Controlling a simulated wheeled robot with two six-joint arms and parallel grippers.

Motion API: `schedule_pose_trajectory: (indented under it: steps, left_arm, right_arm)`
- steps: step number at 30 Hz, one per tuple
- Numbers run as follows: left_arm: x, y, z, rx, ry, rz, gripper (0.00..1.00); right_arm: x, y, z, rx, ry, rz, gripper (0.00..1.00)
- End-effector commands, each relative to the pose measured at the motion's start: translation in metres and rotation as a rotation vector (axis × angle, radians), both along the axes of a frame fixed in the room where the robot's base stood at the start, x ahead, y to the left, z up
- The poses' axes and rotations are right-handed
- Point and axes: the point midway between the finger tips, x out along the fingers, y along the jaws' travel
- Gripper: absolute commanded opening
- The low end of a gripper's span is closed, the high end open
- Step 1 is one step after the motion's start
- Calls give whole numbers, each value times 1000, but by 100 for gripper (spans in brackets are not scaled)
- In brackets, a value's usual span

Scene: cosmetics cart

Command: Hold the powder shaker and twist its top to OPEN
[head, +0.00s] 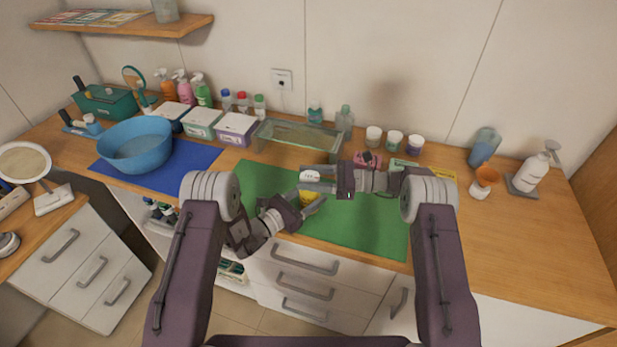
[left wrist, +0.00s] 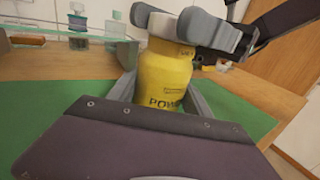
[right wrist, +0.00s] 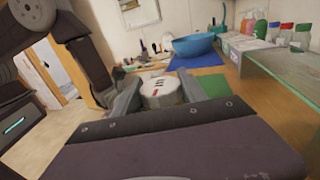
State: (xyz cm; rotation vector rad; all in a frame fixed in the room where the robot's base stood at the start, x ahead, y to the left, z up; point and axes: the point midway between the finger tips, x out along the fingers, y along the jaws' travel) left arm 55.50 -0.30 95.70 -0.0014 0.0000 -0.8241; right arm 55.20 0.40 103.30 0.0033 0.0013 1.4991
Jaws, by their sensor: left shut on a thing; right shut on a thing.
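The powder shaker is a yellow bottle (head: 308,198) with a white top (head: 310,176), held upright over the green mat (head: 370,225). In the left wrist view its yellow body (left wrist: 163,78) stands between the fingers of my left gripper (left wrist: 158,92), which is shut on it. My right gripper (head: 318,180) comes in from the right and is shut on the white top. In the right wrist view the top (right wrist: 160,92), with dark and red marks, sits between both fingers (right wrist: 165,95). Whether the top has turned or come loose cannot be told.
A blue bowl (head: 135,146) on a blue mat (head: 190,168) stands to the left. White boxes, a clear glass tray (head: 290,140) and small jars (head: 395,140) line the back. The mat's front right is clear.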

Motion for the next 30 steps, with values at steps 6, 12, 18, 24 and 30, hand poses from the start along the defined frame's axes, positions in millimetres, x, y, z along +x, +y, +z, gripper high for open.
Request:
schedule_pose_trajectory:
  steps: [6,12,18,24,30]
  left_arm:
    - [0,0,-1,4,2,-1,13]
    - [0,0,-1,3,1,0,13]
    - [0,0,-1,3,1,0,13]
    - [0,0,-1,2,1,1,13]
    - [0,0,-1,2,1,1,13]
  right_arm:
    - [0,1,1,1,-2,1,52]
    - [0,0,1,1,-1,0,72]
    - [0,-2,0,0,-1,-1,72]
    - [-2,-41,0,1,-3,-5,72]
    - [-6,-91,0,0,-3,-5,72]
